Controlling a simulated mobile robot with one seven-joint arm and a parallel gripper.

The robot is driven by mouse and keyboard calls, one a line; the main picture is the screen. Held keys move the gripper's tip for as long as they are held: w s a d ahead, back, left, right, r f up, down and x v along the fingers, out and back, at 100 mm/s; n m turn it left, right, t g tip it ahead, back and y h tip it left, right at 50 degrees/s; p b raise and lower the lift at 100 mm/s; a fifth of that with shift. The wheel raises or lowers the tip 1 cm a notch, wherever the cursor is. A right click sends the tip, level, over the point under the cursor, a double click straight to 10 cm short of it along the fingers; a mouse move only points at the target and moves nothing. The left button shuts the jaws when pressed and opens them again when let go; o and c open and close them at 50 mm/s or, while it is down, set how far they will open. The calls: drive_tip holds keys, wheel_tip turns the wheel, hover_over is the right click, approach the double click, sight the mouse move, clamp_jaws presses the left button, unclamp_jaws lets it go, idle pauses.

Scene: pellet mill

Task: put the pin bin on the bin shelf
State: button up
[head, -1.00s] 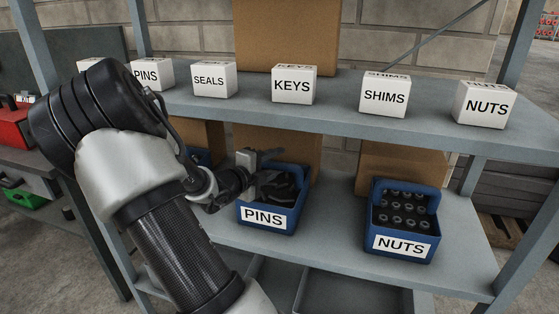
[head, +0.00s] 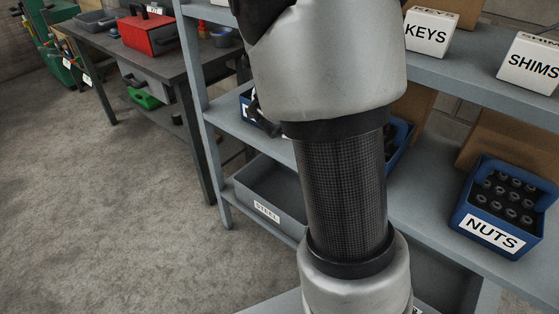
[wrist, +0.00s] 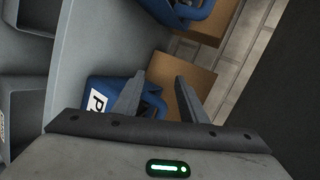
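The pin bin (head: 400,142) is a blue bin on the rack's middle board, mostly hidden behind my arm in the head view. In the wrist view the pin bin (wrist: 97,84) shows its white label with a "P" and dark contents. My gripper (wrist: 160,76) is open, its two fingers apart at the bin's right side in that view. The left finger overlaps the bin in the picture; I cannot tell whether it touches. Nothing is seen held between the fingers. The rack's middle board (head: 412,205) carries the bins; my gripper is not clear in the head view.
A blue nuts bin (head: 503,205) stands to the right, and another blue bin (head: 246,98) to the left, partly hidden. White label blocks, including KEYS (head: 430,32), stand on the board above. A grey STEEL tray (head: 270,190) sits lower. Floor on the left is clear.

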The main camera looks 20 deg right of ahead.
drive_tip(key=a+r+n+t+y, duration=0.1)
drive_tip(key=a+r+n+y, duration=0.25)
drive_tip(key=a, duration=0.25)
drive_tip(key=a+r+n+t+y, duration=0.2)
drive_tip(key=a+n+y, duration=0.1)
drive_tip(key=a+n, duration=0.3)
drive_tip(key=s+a+r+n+g+y, duration=0.2)
drive_tip(key=s+a+r+n+y, duration=0.2)
drive_tip(key=s+a+n, duration=0.45)
drive_tip(key=s+n+g+h, duration=0.1)
drive_tip(key=s+n+g, duration=0.2)
drive_tip(key=s+n, duration=0.5)
drive_tip(key=s, duration=0.7)
drive_tip(key=shift+s+a+f, duration=0.35)
drive_tip(key=shift+s, duration=0.05)
drive_tip(key=shift+d, duration=0.1)
